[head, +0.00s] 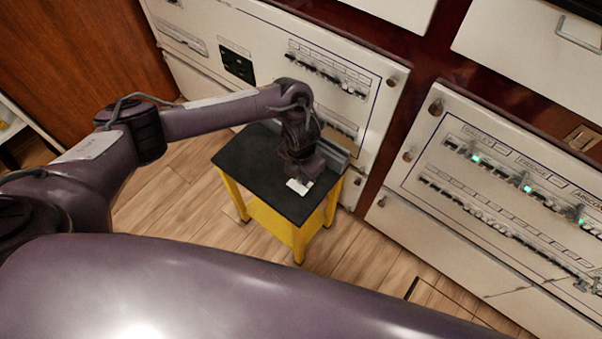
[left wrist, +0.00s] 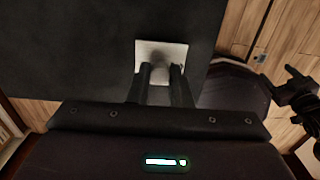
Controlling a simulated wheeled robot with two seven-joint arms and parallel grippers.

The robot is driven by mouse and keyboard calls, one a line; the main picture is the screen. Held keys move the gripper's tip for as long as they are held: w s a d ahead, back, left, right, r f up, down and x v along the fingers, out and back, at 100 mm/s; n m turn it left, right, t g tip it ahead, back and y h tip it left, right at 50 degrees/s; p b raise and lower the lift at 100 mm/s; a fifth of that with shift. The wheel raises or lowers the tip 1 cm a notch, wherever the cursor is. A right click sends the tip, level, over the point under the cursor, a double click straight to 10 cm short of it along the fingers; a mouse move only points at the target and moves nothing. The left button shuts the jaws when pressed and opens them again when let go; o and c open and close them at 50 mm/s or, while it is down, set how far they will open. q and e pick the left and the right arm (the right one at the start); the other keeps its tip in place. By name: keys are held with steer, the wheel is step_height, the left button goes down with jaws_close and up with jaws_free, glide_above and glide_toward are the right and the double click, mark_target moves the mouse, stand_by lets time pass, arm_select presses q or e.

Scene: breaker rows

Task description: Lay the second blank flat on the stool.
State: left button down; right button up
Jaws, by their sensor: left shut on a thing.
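The stool has a black top (head: 262,165) and yellow legs, and stands on the floor in front of the white panels. My left gripper (head: 300,178) is over the front right part of the top, pointing down. It is shut on a small pale blank (head: 298,187). In the left wrist view the blank (left wrist: 160,50) is a light square at the tips of the two dark fingers (left wrist: 162,72), with the black top behind it. I cannot tell whether the blank touches the top. No other blank can be made out.
A grey, box-like thing (head: 334,154) is at the stool's back right edge, partly hidden by my left gripper. White breaker panels (head: 480,190) stand behind and to the right, some with green lights. The left part of the stool top is clear.

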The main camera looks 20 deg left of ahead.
arm_select(q)
steer(key=shift+f+b, duration=0.3)
steer(key=shift+f, duration=0.1)
arm_select(e)
steer(key=shift+f, duration=0.4)
arm_select(q)
steer(key=c, duration=1.3)
jaws_free()
steer(key=shift+o, duration=0.2)
step_height(320, 180, up, 7)
steer(key=shift+r+p, duration=0.2)
steer(key=shift+p, duration=0.75)
steer(key=shift+r, duration=0.25)
arm_select(e)
steer(key=shift+s+d+r, duration=0.1)
steer(key=shift+s+r, duration=0.3)
steer(key=shift+s, duration=0.25)
